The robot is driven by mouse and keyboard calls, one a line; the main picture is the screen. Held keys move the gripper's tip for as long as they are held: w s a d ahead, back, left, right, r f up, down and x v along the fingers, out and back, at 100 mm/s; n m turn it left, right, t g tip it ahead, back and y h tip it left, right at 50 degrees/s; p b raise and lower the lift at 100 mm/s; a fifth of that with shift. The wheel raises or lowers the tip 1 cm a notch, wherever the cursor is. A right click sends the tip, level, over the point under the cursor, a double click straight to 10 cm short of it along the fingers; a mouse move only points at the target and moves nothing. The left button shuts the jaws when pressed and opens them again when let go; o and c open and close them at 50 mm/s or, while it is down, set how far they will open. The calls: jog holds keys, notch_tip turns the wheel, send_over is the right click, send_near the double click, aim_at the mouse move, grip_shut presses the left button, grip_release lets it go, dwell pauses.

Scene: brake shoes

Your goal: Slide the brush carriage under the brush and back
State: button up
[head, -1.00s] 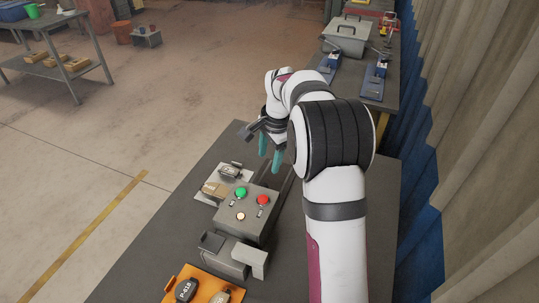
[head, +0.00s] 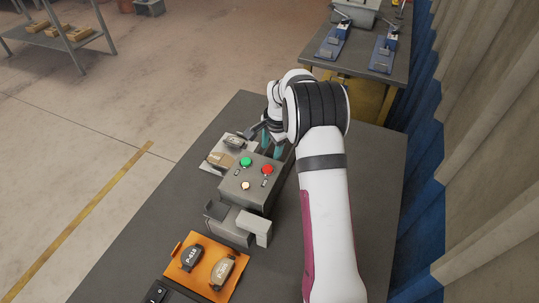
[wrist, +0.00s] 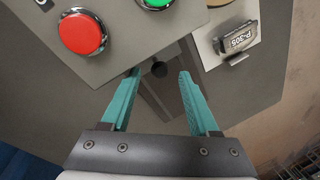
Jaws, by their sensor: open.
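My gripper (head: 268,143) is down at the far side of the grey button box (head: 250,185). In the wrist view my gripper (wrist: 159,74) has its two teal fingers spread. I cannot make out the brush in either view.
The box carries a green button (head: 246,162) and a red button (head: 267,169). A pale plate (head: 217,160) with a dark pad (head: 234,142) lies beyond it. A grey bracket (head: 235,222) and an orange tray (head: 190,283) with two pads stand nearer. Bench is clear at far right.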

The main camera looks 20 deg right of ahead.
aim_at(270, 154)
jog(key=shift+w+a+f, duration=0.1)
jog(key=shift+w+f, duration=0.1)
jog(key=shift+f, duration=0.8)
jog(key=shift+w+f, duration=0.2)
jog(key=shift+f, duration=0.75)
grip_shut()
